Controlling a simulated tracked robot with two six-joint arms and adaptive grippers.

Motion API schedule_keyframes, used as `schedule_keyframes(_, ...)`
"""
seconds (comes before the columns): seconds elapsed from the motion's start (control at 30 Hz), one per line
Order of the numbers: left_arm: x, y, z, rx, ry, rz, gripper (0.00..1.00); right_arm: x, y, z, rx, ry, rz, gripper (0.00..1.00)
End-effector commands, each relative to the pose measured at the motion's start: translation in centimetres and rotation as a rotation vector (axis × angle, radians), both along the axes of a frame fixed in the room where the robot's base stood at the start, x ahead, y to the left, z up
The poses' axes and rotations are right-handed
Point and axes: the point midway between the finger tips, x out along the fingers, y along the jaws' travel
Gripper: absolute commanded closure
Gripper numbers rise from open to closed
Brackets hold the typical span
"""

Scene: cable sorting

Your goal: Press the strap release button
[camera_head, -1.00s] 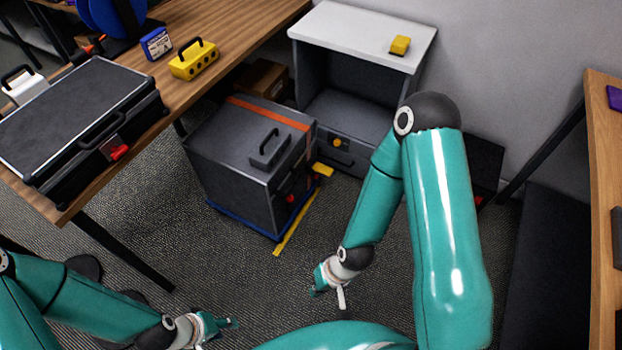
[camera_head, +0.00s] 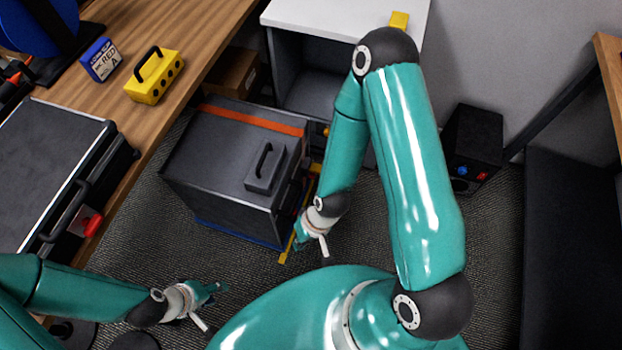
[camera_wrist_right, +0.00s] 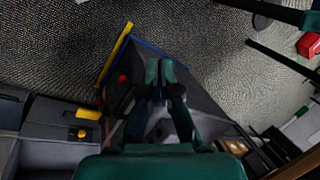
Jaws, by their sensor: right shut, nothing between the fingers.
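The grey case (camera_head: 210,160) with an orange strap (camera_head: 250,117) across its top stands on the floor, with a black handle on its lid. In the right wrist view, a small red button (camera_wrist_right: 122,78) shows on the side of the case (camera_wrist_right: 205,100). In the head view my right arm hides that button. My right gripper (camera_head: 298,246) is low beside the case's right side. In its wrist view the fingers (camera_wrist_right: 160,66) are together and empty, with the red button to their left. My left gripper (camera_head: 216,288) is over the floor in front of the case; its finger gap is unclear.
A grey cabinet (camera_head: 300,70) stands behind the case, and a black box (camera_head: 474,140) at the right. The wooden bench (camera_head: 185,55) at left carries a black case (camera_head: 45,165) and a yellow block (camera_head: 150,85). Carpet is free in front.

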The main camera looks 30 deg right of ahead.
Motion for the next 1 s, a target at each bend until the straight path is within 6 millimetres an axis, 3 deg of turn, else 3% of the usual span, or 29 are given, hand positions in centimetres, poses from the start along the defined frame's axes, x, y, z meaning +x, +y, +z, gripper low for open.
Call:
schedule_keyframes(0.27, 0.0, 0.0, 0.0, 0.000, 0.001, 0.000, 0.60, 0.1, 0.0, 0.0, -0.001, -0.003, -0.007, 1.00)
schedule_keyframes(0.37, 0.0, 0.0, 0.0, 0.000, 0.000, 0.000, 0.60, 1.1, -0.2, 0.0, -0.003, -0.028, -0.062, 1.00)
schedule_keyframes(0.47, 0.0, 0.0, -0.3, 0.000, 0.000, 0.000, 0.60, 3.6, -0.8, -0.2, 0.001, -0.092, -0.198, 1.00)
schedule_keyframes(0.57, 0.0, 0.0, -1.4, 0.000, 0.000, 0.000, 0.60, 7.5, -1.6, -1.0, 0.029, -0.200, -0.394, 1.00)
schedule_keyframes(0.67, 0.0, 0.0, -3.7, 0.000, 0.000, 0.000, 0.60, 12.1, -3.0, -2.6, 0.099, -0.337, -0.623, 1.00)
schedule_keyframes(0.8, 0.0, 0.0, -9.4, 0.000, 0.000, 0.000, 0.60, 17.5, -6.4, -7.1, 0.260, -0.538, -0.951, 1.00)
schedule_keyframes(1.0, -0.1, 0.0, -16.6, 0.000, 0.000, 0.000, 0.60, 19.7, -11.0, -14.1, 0.431, -0.701, -1.226, 1.00)
